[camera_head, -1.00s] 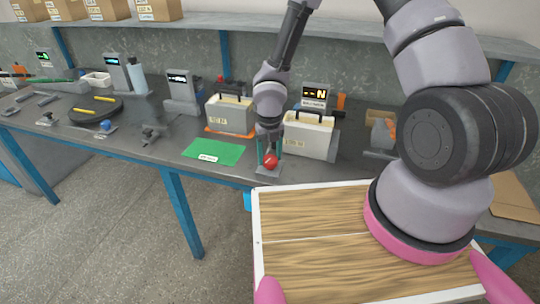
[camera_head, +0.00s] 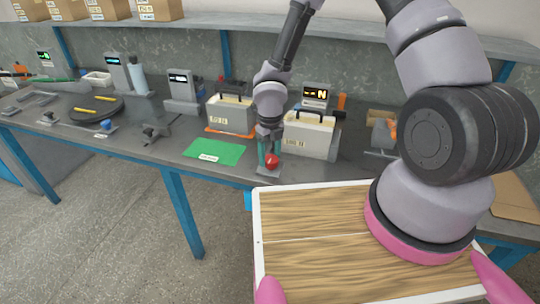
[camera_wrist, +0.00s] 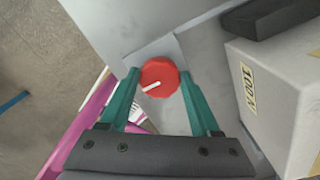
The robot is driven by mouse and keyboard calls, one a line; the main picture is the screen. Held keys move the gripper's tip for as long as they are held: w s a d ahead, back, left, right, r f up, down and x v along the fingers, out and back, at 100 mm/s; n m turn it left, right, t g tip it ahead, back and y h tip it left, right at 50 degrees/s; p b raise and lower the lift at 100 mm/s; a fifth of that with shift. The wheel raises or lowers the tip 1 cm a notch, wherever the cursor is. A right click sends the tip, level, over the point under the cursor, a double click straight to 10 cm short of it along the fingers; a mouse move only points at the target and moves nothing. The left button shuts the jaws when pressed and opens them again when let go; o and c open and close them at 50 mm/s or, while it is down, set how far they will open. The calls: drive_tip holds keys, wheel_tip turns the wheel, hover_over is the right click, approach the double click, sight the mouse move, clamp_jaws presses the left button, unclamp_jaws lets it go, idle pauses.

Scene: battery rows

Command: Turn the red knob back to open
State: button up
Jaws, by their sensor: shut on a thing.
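The red knob (camera_head: 272,160) sits on a small grey base (camera_head: 269,173) near the front edge of the bench. In the wrist view the red knob (camera_wrist: 160,77) shows from above with a white pointer line, which points to the lower left. My gripper (camera_head: 270,155) reaches down from above with its green fingers on both sides of the knob. In the wrist view the fingers of my gripper (camera_wrist: 161,92) stand left and right of the knob and are shut on it.
Another case (camera_head: 228,115) stands on an orange mat at left. A green mat (camera_head: 213,152) lies left of my gripper. A display (camera_head: 315,97) stands behind.

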sight(270, 158)
drive_tip(key=o, duration=1.4)
wheel_tip(270, 158, up, 11)
drive_tip(key=shift+f, duration=0.1)
